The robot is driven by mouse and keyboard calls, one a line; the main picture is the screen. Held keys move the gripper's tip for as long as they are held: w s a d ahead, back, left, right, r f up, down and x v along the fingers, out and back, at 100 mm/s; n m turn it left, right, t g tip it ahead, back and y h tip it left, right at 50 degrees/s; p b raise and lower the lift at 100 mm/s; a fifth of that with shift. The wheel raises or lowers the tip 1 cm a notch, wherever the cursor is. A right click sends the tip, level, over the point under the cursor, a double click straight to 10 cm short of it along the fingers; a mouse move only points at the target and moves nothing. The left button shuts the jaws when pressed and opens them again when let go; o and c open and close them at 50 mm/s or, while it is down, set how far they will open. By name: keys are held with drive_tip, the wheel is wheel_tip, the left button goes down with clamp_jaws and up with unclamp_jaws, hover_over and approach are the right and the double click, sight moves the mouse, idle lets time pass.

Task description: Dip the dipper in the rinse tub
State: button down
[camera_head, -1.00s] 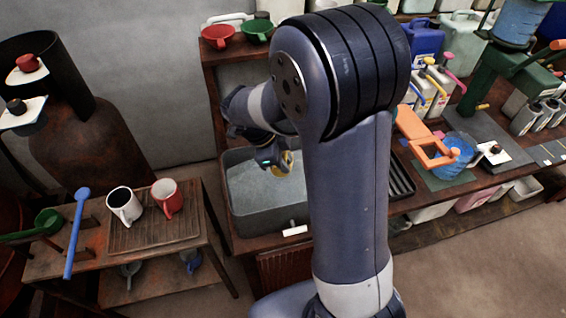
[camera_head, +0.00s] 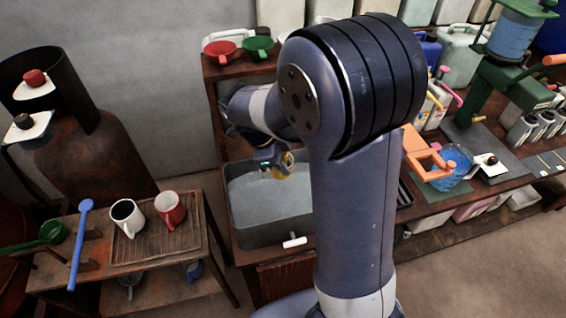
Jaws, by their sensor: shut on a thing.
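The rinse tub (camera_head: 234,222) is a dark grey rectangular basin of pale grey liquid, left of my arm. My gripper (camera_head: 279,171) is over the back part of the tub. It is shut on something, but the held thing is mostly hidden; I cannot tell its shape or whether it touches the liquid. A yellow patch shows at the gripper, and I cannot tell what it belongs to. A blue long-handled dipper (camera_head: 79,244) and a green dipper (camera_head: 50,233) rest at the left of the small table.
A white mug (camera_head: 126,216) and a red mug (camera_head: 170,209) stand on a slatted tray on the small table (camera_head: 215,258). Bottles and an orange-handled device (camera_head: 425,155) crowd the right bench.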

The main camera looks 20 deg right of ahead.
drive_tip(key=shift+g+h+p, duration=0.3)
drive_tip(key=shift+g+p, duration=0.5)
drive_tip(key=shift+t+b, duration=0.8)
drive_tip(key=shift+b, duration=1.1)
idle(0.4)
idle(1.2)
